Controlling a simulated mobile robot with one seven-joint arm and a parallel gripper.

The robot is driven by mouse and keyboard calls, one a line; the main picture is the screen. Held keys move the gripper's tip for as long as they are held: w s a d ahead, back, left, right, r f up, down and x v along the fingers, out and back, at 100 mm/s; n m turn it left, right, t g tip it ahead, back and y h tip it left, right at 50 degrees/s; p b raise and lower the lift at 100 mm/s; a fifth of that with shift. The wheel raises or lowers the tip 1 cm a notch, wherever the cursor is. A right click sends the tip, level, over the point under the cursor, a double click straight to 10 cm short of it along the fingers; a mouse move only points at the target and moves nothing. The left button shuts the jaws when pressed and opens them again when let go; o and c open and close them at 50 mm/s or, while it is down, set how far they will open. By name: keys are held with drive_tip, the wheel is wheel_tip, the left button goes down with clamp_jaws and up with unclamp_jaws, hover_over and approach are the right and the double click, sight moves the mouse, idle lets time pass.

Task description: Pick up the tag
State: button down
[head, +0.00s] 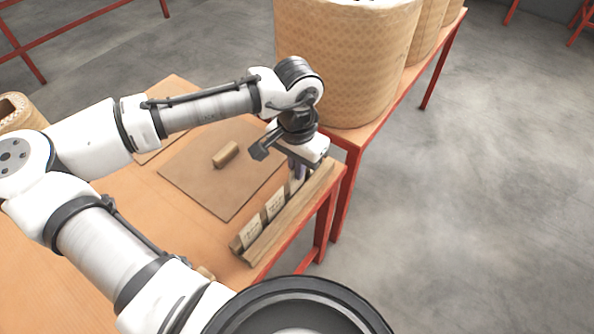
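Several pale tags stand in a long wooden rack (290,218) along the table's right edge. The near tag (251,233) and the middle tag (275,203) show clearly, with small dark marks too small to read. A further pale tag (296,184) shows partly at the rack's far end, just below my gripper (297,173). My gripper points down there, with its fingertips close to that tag. Whether the fingers touch it or are closed around it is not clear at this size.
A small wooden block (225,154) lies on a brown mat (205,187) on the orange-topped table (165,222). Large patterned coils (345,65) stand on a red-legged table behind my gripper. A smaller coil (22,112) is at the far left. Open floor lies to the right.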

wheel_tip(320, 180, up, 18)
drive_tip(key=p, duration=0.1)
